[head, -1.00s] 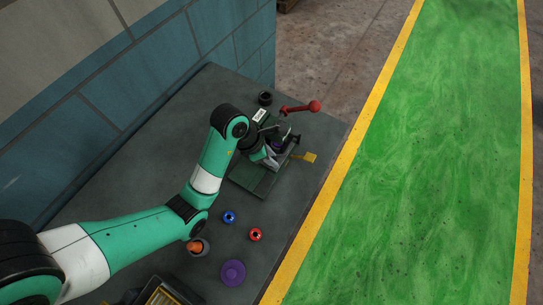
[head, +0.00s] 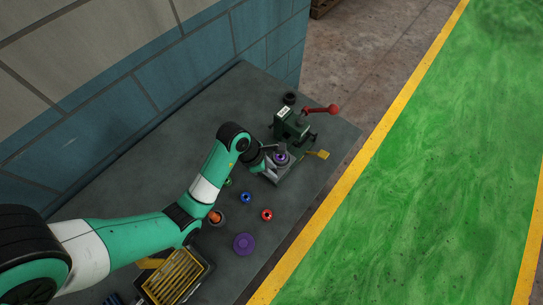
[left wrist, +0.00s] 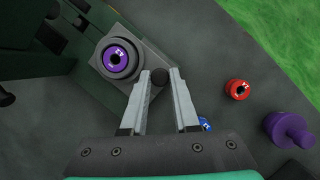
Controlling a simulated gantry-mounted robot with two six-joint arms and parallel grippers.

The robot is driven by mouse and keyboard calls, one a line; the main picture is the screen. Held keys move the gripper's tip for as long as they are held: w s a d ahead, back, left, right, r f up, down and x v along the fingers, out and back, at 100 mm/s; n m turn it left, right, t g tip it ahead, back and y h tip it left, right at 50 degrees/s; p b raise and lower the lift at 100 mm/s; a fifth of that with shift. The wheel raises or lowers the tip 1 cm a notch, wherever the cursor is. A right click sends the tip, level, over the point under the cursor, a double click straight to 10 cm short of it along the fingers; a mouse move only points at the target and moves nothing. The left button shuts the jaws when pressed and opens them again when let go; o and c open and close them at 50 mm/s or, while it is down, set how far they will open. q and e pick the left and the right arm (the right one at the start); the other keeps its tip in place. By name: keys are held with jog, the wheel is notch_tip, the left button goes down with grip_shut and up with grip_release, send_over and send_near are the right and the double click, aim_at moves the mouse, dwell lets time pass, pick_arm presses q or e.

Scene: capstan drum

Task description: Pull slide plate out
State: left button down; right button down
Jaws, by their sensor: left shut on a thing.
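The slide plate (left wrist: 102,62) is a grey plate carrying a round dark seat with a purple ring-shaped part (left wrist: 118,54) in it. In the head view the plate (head: 287,174) and the purple part (head: 281,158) sit in front of the green press (head: 294,124), clear of its upper body. My right gripper is not in view.
The press has a red-knobbed lever (head: 332,109) and a yellow tab (head: 322,154). A blue ring (head: 246,197), a red ring (head: 267,214), a purple knob-shaped piece (head: 244,244) and an orange-topped piece (head: 216,217) stand on the bench. A yellow-slotted tray (head: 174,275) is at the front.

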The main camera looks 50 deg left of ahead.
pick_arm(q)
jog(key=shift+s+d, duration=0.1)
jog(key=c, duration=0.7)
grip_release()
jog(key=shift+s, duration=0.15)
jog(key=shift+o, duration=0.2)
jog(key=p+v, duration=0.7)
jog(key=v, duration=0.4)
jog(key=shift+r, duration=0.3)
